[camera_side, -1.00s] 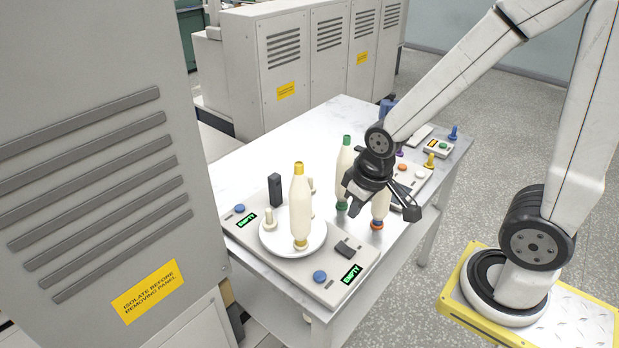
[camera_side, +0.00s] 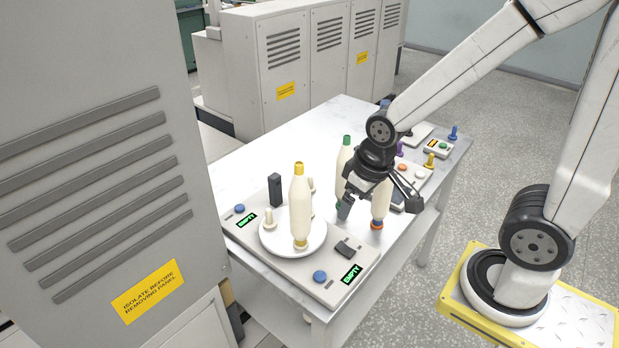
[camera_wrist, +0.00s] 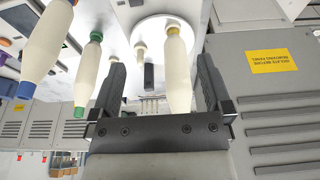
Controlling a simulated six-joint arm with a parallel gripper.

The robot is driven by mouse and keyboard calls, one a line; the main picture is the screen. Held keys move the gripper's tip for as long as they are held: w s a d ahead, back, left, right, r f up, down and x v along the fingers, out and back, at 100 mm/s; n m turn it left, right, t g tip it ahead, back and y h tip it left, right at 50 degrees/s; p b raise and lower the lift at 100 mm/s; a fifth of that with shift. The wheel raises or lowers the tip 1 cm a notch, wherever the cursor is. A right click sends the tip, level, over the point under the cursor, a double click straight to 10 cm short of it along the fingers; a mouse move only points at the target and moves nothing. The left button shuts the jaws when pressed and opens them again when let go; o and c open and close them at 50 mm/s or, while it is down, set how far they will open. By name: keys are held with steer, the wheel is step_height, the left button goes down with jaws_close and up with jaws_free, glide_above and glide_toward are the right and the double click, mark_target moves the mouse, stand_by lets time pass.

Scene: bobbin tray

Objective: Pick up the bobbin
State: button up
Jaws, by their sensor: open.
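A cream bobbin with a yellow top (camera_side: 300,205) stands upright on the white round plate (camera_side: 268,240) of the near tray. A green-topped bobbin (camera_side: 344,158) stands behind it, and another cream bobbin with an orange base (camera_side: 380,202) stands to the right, partly hidden by my gripper. My gripper (camera_side: 378,206) is open and empty above the table, right of the yellow-topped bobbin. In the wrist view, the yellow-topped bobbin (camera_wrist: 179,80) appears between the fingers of my gripper (camera_wrist: 160,68), beyond their tips. The green-topped bobbin (camera_wrist: 88,75) appears left of the left finger.
The near tray (camera_side: 322,288) has a dark block (camera_side: 275,190), blue buttons and displays reading EMPTY. A second tray (camera_side: 424,176) with coloured buttons and small pegs is at the far right. A grey cabinet (camera_side: 95,200) stands close on the left. The table's back left is bare.

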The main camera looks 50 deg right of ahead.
steer(key=d+r+m+t+y, duration=0.2)
steer(key=d+m+y, duration=0.4)
steer(key=d+m, duration=0.65)
steer(key=d+r+m+t+y, duration=0.15)
steer(key=d+m+y, duration=0.45)
steer(key=d+m, duration=0.65)
steer(key=n, duration=0.1)
glide_toward(383, 193)
step_height(383, 193, down, 3)
steer(key=w, duration=0.2)
steer(key=shift+x, duration=3.75)
steer(key=shift+r, duration=0.1)
steer(key=c, duration=1.3)
steer(key=shift+r, duration=0.1)
